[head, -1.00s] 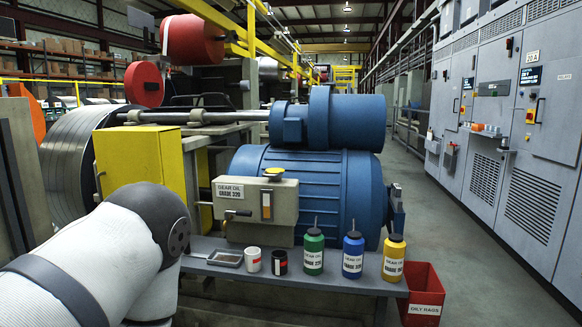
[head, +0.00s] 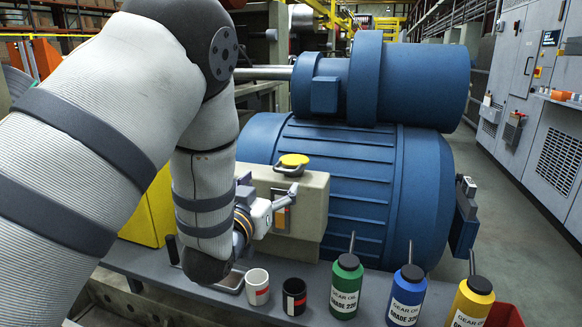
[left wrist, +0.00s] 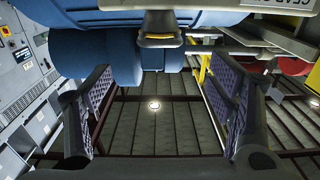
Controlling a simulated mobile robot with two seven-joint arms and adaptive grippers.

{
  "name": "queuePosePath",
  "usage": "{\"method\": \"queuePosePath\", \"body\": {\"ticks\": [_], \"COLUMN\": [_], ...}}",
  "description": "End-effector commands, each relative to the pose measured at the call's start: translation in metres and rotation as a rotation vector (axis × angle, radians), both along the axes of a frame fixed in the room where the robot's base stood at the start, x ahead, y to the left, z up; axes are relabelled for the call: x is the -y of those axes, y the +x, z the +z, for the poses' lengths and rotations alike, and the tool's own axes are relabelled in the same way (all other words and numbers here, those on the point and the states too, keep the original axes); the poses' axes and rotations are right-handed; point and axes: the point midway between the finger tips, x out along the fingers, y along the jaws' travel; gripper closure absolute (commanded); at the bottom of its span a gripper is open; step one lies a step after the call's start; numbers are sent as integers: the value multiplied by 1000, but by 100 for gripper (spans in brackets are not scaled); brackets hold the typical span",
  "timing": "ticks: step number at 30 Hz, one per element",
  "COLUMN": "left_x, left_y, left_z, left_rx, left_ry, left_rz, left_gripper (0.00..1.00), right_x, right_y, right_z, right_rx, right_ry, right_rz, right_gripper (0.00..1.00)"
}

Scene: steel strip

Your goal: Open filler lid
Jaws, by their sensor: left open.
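The filler lid (head: 294,160) is a round yellow cap with a grey lever, on top of the beige gear oil housing (head: 311,215). It looks closed. In the left wrist view the lid (left wrist: 160,42) shows at the top middle, between the lines of the two fingers and beyond them. My left gripper (head: 266,207) is at the front left of the housing, just below and left of the lid. Its fingers are spread wide and empty in the left wrist view (left wrist: 160,95). My arm hides the housing's left side. My right gripper is not in view.
A big blue motor (head: 345,180) stands right behind the housing. On the shelf in front stand a white cup (head: 257,288), a black cup (head: 294,297), and green (head: 346,287), blue (head: 407,297) and yellow (head: 470,302) oil bottles. A grey tray (head: 232,281) lies beside the white cup.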

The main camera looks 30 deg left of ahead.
Motion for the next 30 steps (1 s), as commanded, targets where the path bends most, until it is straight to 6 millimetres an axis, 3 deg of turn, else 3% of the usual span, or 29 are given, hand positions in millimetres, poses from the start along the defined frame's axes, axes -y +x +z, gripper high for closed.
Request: {"method": "queuePosePath", "body": {"ticks": [6, 10, 15, 22, 30], "left_x": [-13, -19, -23, -23, -23], "left_y": [57, 80, 94, 95, 95], "left_z": [-7, -7, -4, -3, -2], "left_rx": [-6, -8, -7, -6, -5], "left_ry": [1, -1, -1, -1, 0], "left_rz": [-1, 0, 0, 0, 0], "left_gripper": [24, 24, 24, 24, 83], "right_x": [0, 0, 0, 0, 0], "right_y": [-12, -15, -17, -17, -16], "right_z": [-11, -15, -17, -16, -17], "right_rx": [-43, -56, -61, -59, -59], "right_ry": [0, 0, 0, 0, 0], "right_rz": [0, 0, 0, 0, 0], "right_gripper": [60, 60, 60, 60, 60]}}
